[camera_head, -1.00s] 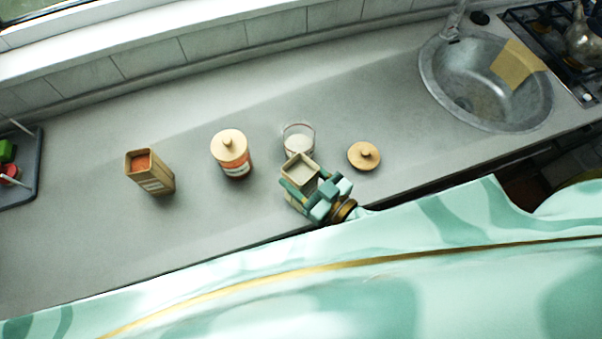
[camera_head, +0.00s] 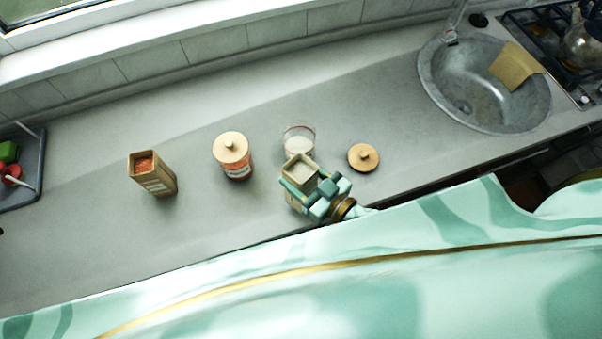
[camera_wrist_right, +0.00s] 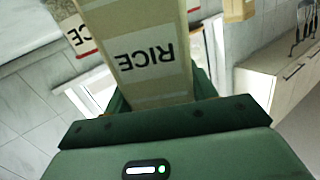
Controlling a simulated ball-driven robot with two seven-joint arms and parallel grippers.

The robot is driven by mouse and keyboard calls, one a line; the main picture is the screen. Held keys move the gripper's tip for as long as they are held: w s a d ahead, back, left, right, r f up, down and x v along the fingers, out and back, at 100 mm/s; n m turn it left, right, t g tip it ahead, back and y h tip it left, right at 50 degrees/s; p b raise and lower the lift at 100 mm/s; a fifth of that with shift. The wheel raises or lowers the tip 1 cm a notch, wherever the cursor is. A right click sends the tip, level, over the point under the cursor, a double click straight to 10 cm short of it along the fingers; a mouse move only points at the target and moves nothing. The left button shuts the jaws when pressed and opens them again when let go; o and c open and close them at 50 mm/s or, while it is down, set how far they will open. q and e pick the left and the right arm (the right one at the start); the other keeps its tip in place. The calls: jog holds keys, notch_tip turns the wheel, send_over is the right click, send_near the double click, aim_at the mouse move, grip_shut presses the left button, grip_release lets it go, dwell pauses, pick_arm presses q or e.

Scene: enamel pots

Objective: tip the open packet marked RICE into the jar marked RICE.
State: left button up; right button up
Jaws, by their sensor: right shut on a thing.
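The open RICE packet (camera_head: 301,169) is a tan box with an open top and pale contents. My right gripper (camera_head: 316,190) is shut on it, and the packet looks roughly upright. In the right wrist view the packet (camera_wrist_right: 150,55) shows its RICE label upside down. An open glass jar (camera_head: 299,140) with pale contents stands just behind the packet, which hides part of its near side. In the right wrist view a jar label (camera_wrist_right: 82,36) ending in "CE" shows beside the packet. My left gripper is not in view.
A wooden lid (camera_head: 363,157) lies right of the jar. A lidded jar (camera_head: 233,158) with orange contents and an open packet (camera_head: 152,173) with orange contents stand to the left. A sink (camera_head: 470,85) is at upper right, a grey tray (camera_head: 35,165) at far left. The counter between is clear.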

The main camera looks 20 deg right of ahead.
aim_at(298, 154)
jog(key=shift+w+d+r+m+g+h+p, duration=0.15)
jog(key=shift+w+m+g+p, duration=0.25)
jog(key=shift+p, duration=0.75)
jog(key=shift+w+d+r+m+g+h+p, duration=0.15)
jog(key=shift+w+m+g+p, duration=0.2)
jog(key=shift+p, duration=0.8)
dwell(1.0)
jog(key=shift+w+r+m+g+p, duration=0.35)
jog(key=shift+w+r+g+p, duration=0.2)
jog(key=shift+p, duration=1.05)
dwell(0.8)
jog(key=shift+w+d+r+m+g+p, duration=0.2)
jog(key=shift+w+r+m+g+p, duration=0.35)
jog(key=shift+p, duration=1.05)
dwell(0.7)
